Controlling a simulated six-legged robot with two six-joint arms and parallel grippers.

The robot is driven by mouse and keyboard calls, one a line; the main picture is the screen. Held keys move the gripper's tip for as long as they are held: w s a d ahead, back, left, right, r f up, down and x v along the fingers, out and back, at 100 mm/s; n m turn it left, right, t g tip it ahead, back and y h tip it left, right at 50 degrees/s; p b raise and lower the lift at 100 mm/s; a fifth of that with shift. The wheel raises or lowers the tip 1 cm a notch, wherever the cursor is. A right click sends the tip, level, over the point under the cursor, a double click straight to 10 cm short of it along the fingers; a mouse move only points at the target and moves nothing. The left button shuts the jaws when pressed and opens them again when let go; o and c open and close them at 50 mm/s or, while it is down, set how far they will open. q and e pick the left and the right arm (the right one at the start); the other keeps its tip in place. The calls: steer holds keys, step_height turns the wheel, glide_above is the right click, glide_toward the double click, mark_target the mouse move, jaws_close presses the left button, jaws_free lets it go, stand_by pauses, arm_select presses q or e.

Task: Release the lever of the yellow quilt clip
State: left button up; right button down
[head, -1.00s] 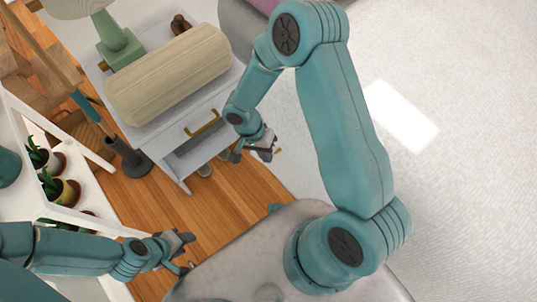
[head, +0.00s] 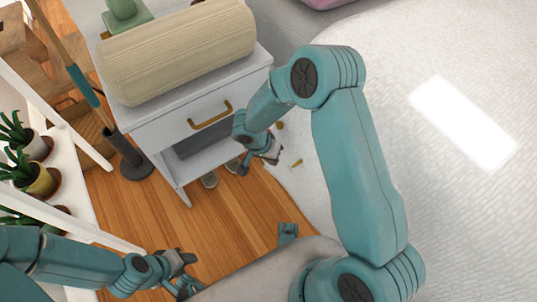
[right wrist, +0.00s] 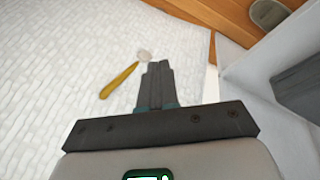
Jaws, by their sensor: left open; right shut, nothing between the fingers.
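The yellow quilt clip appears as a small yellow bar (head: 297,162) on the side of the white quilt in the head view. In the right wrist view the yellow bar (right wrist: 119,81) lies slanted on the quilt, left of my fingers. My left gripper (head: 187,275) is open and empty, low over the floor.
A white nightstand (head: 165,128) with a brass handle (head: 210,115) stands left of my right gripper, carrying a cream bolster (head: 180,52). The white quilt (head: 410,150) covers the bed at right. Potted plants (head: 42,180) stand on white shelving at left. Wooden floor (head: 225,215) is open between.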

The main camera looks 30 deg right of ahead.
arm_select(q)
steer(key=shift+w+a+f+b, duration=0.1)
steer(key=shift+w+f+b, duration=0.05)
steer(key=shift+f+b, duration=0.25)
steer(key=shift+w+a+f+b, duration=0.1)
steer(key=shift+f+b, duration=0.15)
steer(key=shift+f, duration=0.25)
arm_select(e)
steer(key=d+f, duration=0.1)
steer(key=s+d+f, duration=0.1)
steer(key=d, duration=0.1)
steer(key=s+d+f, duration=0.1)
steer(key=shift+d, duration=0.15)
